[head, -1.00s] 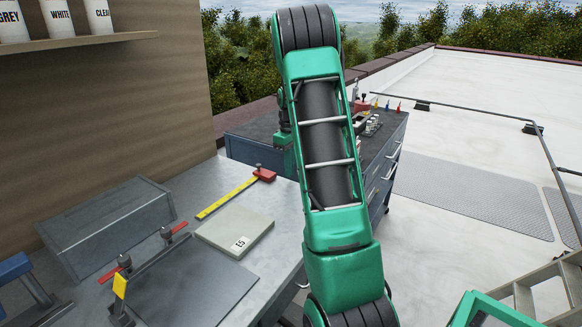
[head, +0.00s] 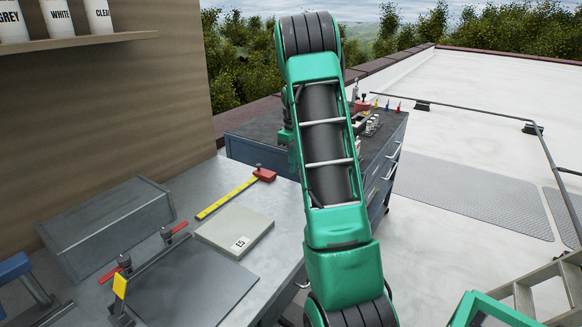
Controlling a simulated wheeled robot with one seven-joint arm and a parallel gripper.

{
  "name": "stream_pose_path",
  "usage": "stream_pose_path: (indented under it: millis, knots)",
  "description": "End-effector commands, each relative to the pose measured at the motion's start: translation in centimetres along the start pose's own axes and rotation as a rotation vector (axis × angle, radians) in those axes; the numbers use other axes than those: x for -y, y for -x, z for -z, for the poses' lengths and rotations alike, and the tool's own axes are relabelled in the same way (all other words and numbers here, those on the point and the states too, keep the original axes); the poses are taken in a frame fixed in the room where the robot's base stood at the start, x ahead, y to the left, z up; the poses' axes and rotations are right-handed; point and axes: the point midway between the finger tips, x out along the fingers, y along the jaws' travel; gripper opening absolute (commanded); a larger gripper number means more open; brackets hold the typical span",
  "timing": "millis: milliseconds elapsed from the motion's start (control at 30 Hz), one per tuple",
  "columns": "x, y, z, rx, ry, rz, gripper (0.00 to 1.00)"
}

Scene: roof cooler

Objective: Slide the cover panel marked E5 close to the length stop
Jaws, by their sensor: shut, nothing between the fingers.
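The cover panel marked E5 (head: 221,230) is a pale grey-green slab lying flat on the grey workbench (head: 205,180), with its white E5 label facing up. Beyond it, a yellow strip (head: 226,198) ends in a red block (head: 264,174) with a dark knob; this looks like the length stop. A stretch of bare bench separates the panel from the red block. My green arm rises at the right of the panel, apart from it. My gripper's fingers do not show; the wrist end is mostly hidden behind the arm.
A dark plate (head: 205,285) lies in front of the panel, with red-handled clamps (head: 172,234) and a yellow tab (head: 120,284) along its left. A grey metal box (head: 105,225) stands at the left. A dark-topped cabinet (head: 255,135) with small items is behind my arm.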

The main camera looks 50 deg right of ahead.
Motion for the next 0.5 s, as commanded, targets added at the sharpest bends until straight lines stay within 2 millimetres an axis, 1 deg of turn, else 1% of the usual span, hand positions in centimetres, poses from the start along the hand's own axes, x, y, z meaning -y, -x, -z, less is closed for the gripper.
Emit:
stream_pose_path:
  millis: [300, 500]
  knots:
    - [-0.02, 0.01, 0.00, 0.000, 0.000, 0.000, 0.00]
    - [-0.58, 0.01, 0.02, 0.000, -0.001, 0.000, 0.00]
